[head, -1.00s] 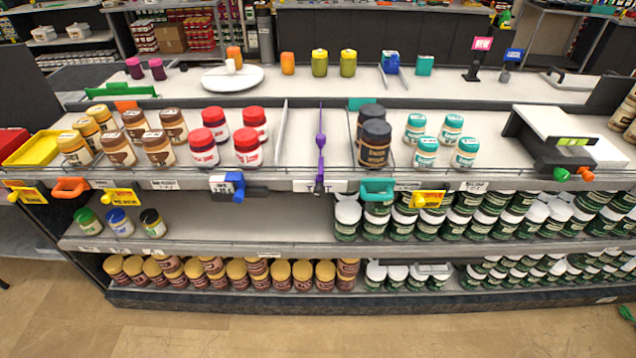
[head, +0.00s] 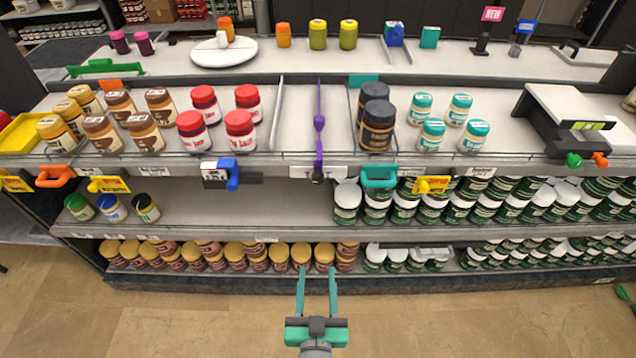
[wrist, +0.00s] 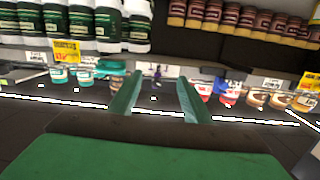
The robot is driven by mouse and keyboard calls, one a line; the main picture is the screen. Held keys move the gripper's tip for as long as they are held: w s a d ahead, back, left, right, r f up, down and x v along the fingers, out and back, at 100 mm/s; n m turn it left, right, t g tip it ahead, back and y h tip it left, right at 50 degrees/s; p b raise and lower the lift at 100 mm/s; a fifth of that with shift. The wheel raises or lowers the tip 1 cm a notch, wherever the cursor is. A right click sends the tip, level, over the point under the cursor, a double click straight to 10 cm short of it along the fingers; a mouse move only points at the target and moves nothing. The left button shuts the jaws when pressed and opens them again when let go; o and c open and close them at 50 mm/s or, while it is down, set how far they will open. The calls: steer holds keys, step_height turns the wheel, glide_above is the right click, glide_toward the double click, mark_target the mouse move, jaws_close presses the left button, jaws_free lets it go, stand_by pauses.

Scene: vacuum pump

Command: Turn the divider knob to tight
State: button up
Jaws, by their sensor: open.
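A thin purple divider (head: 319,95) runs front to back on the upper shelf, between the red-lidded jars and the dark jars. A purple knob-like bulge (head: 319,123) sits partway along it. Its front end, with a small dark tip (head: 318,177), overlaps a white label (head: 330,172) at the shelf edge; the label's lettering is too small to read surely. My teal gripper (head: 317,270) is open and empty, low in front of the shelves and roughly in line with the divider. In the wrist view, the open fingers (wrist: 158,80) frame the shelf edge; the divider is hard to make out.
Blue (head: 233,175) and teal (head: 379,177) clips stick out from the shelf edge on either side of the divider. Red-lidded jars (head: 239,132) and dark jars (head: 377,127) stand nearby. Green jars fill the lower right shelf.

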steer(key=t, duration=0.1)
glide_toward(318, 181)
steer(key=w, duration=0.9)
steer(key=shift+w+f, duration=0.1)
steer(key=shift+w, duration=0.05)
steer(key=c, duration=1.1)
